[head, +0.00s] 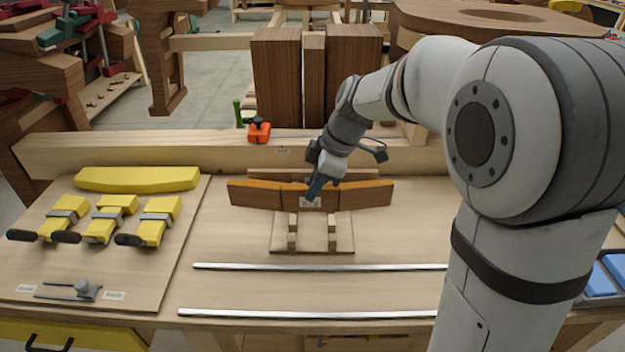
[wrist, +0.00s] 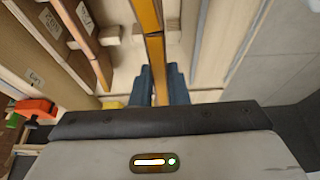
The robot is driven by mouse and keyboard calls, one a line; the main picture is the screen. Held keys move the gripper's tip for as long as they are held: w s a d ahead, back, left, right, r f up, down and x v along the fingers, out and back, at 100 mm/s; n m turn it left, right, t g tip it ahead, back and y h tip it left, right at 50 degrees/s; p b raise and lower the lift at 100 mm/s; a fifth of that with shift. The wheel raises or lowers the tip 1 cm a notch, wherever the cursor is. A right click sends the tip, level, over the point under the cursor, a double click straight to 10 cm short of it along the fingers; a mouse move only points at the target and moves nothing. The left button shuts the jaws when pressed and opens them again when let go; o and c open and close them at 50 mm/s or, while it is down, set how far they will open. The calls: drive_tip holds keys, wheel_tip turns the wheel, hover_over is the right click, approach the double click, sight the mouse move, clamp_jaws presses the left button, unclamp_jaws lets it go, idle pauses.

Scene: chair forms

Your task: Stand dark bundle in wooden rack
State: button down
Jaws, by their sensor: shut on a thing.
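The dark bundle (head: 255,195) is a long, curved, dark brown piece with an orange-brown top edge. It lies crosswise, its long side facing the head camera. My gripper (head: 316,187) is shut on the middle of it, with blue fingers on both sides. In the wrist view the bundle (wrist: 150,25) shows as a narrow strip between the fingers (wrist: 160,86). The wooden rack (head: 312,246) is a pale base with upright pegs, below and in front of the bundle in the head view. I cannot tell whether the bundle touches the rack.
Two metal bars (head: 320,267) (head: 305,314) lie in front of the rack. A board with yellow clamps (head: 103,222) and a yellow curved piece (head: 137,179) is at left. An orange clamp (head: 259,132) sits on the beam (head: 200,152) behind. Blue items (head: 605,275) are at far right.

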sight(332, 188)
wheel_tip(332, 188, down, 4)
drive_tip(key=shift+b, duration=1.15)
wheel_tip(332, 188, down, 5)
drive_tip(key=b, duration=0.5)
drive_tip(key=shift+f, duration=0.15)
drive_tip(key=shift+f+b, duration=0.25)
drive_tip(key=shift+b, duration=0.3)
drive_tip(key=c, duration=1.3)
unclamp_jaws()
drive_tip(key=shift+r, duration=0.1)
